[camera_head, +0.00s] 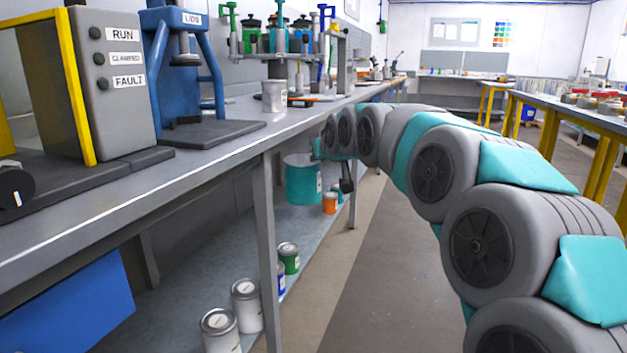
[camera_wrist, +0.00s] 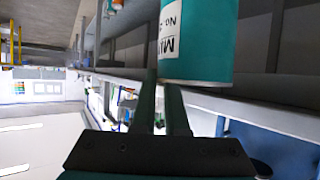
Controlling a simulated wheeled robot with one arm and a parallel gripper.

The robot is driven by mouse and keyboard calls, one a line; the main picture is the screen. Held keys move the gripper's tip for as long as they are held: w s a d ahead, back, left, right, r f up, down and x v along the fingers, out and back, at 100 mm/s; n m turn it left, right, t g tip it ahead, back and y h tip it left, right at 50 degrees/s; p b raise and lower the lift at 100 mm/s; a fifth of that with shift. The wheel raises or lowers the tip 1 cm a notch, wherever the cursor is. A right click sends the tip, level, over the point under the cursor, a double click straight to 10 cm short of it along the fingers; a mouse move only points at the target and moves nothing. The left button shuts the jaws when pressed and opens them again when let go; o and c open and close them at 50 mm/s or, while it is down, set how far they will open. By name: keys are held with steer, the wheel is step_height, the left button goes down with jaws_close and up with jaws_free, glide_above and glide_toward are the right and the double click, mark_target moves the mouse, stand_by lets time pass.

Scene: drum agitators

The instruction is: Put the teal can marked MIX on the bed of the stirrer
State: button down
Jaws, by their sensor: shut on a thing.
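The teal can (camera_head: 304,186) is below the bench top in the head view, over the lower shelf. I cannot tell whether it rests there. No machine is clearly labelled stirrer; a grey stand with a post (camera_head: 343,66) stands farther along the bench.
The bench (camera_head: 220,150) carries a blue machine marked LIDS (camera_head: 168,60), a RUN and FAULT box (camera_head: 118,80) and a pale can (camera_head: 274,96). Cans stand on the lower shelf, including an orange one (camera_head: 329,203) and a pale one (camera_head: 246,305). A bench leg (camera_head: 267,250) stands nearer. The aisle floor (camera_head: 385,270) is clear.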

step_height(320, 180, down, 10)
steer(key=w+d, duration=0.2)
steer(key=s+d+f+m+h+p, duration=0.1)
steer(key=s+d+f, duration=0.2)
steer(key=f, duration=0.9)
steer(key=s+d+f+m+h+p, duration=0.1)
steer(key=s+d+f+m+h, duration=0.1)
steer(key=d+f, duration=0.6)
step_height(320, 180, down, 4)
steer(key=shift+s+d+r+h, duration=0.1)
steer(key=shift+s+d+h, duration=0.25)
steer(key=shift+s, duration=0.25)
